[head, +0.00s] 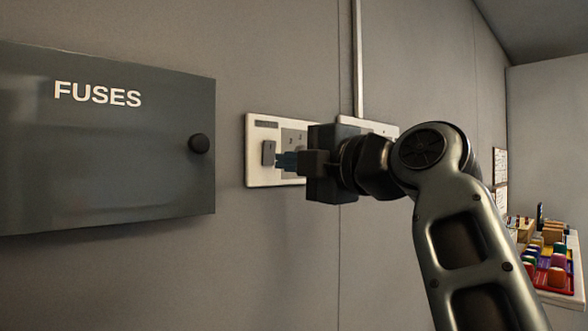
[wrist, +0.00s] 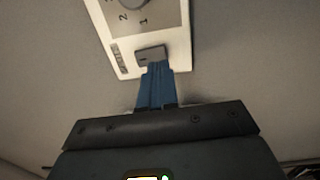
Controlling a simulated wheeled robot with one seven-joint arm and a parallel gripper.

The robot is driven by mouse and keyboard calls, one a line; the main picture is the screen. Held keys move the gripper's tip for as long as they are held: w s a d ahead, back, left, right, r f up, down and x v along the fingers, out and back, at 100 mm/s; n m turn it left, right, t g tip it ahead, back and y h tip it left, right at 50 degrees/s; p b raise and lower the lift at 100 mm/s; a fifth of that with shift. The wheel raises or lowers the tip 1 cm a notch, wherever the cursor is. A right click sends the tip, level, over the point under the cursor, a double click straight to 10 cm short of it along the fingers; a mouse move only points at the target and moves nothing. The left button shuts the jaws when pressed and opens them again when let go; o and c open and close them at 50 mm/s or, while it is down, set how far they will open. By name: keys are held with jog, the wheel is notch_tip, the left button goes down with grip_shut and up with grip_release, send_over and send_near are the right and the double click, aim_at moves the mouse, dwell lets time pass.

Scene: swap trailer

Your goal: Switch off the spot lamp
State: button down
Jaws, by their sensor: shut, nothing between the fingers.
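A white wall plate (head: 257,177) is fixed to the grey wall, just right of the fuse box. It carries a dark grey rocker switch (head: 268,153) at its left end and a numbered panel to the right of it, partly hidden by my gripper. My gripper (head: 280,160) is shut and empty, its blue fingers pointing left at the rocker. In the wrist view the blue fingertips (wrist: 156,68) are right at the lower edge of the rocker (wrist: 151,55); I cannot tell whether they touch. A round knob (wrist: 133,3) shows at the top of the plate. The spot lamp itself is not in view.
A dark fuse box (head: 110,180) marked FUSES, with a round black knob (head: 199,144), stands out from the wall at left. Another white plate (head: 384,129) is partly behind my arm. A shelf with colourful items (head: 556,277) is at far right.

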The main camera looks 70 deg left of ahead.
jog(key=b+v, duration=0.1)
jog(key=v, duration=1)
jog(key=shift+f, duration=0.25)
jog(key=shift+d, duration=0.1)
